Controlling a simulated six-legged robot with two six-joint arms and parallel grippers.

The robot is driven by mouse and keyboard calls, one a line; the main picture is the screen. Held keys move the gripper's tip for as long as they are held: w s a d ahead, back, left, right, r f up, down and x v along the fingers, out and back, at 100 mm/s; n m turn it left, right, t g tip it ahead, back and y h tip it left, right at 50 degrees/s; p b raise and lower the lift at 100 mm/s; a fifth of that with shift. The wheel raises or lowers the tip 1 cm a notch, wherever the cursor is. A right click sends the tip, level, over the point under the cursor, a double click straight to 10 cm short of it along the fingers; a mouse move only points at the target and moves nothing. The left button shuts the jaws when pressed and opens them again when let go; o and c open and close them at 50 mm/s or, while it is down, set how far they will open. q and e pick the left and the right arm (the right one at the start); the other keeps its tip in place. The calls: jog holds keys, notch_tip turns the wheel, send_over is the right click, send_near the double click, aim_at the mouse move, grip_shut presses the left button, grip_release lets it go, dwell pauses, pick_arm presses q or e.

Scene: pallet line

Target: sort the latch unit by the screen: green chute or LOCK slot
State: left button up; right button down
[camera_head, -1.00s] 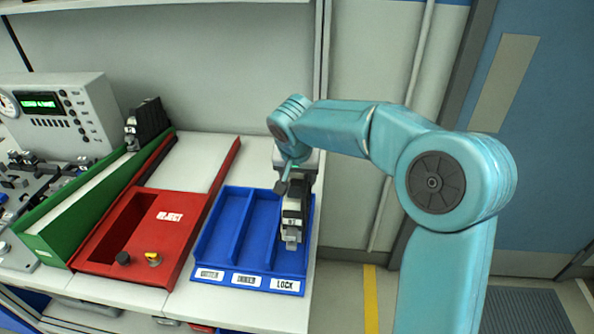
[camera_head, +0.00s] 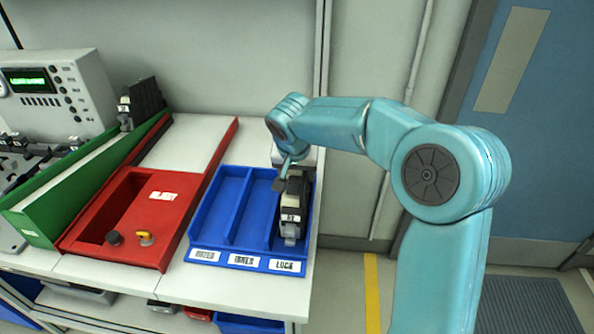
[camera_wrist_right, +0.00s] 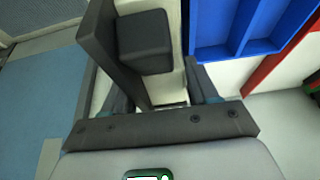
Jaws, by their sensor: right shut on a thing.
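The latch unit (camera_head: 291,208), a dark block with a small white label and a pale metal lower end, stands roughly upright at the LOCK slot (camera_head: 284,265) of the blue tray (camera_head: 222,212). I cannot tell whether it touches the slot floor. My right gripper (camera_head: 293,172) is shut on it from above and behind, partly hidden by the arm. In the right wrist view the dark unit (camera_wrist_right: 145,42) sits between the fingers. The screen (camera_head: 27,81) shows green text too small to read. The green chute (camera_head: 85,182) is at left. My left gripper is not in view.
The red REJECT bin (camera_head: 185,215), with a black knob and a yellow one at its front, lies between chute and tray. Another dark unit (camera_head: 145,100) stands at the chute's far end. The tray's left and middle compartments look empty.

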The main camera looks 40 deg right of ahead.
jog(key=shift+c, duration=1.1)
grip_release()
jog(key=v, duration=1.6)
jog(key=shift+r+p, duration=0.25)
jog(key=shift+p, duration=0.15)
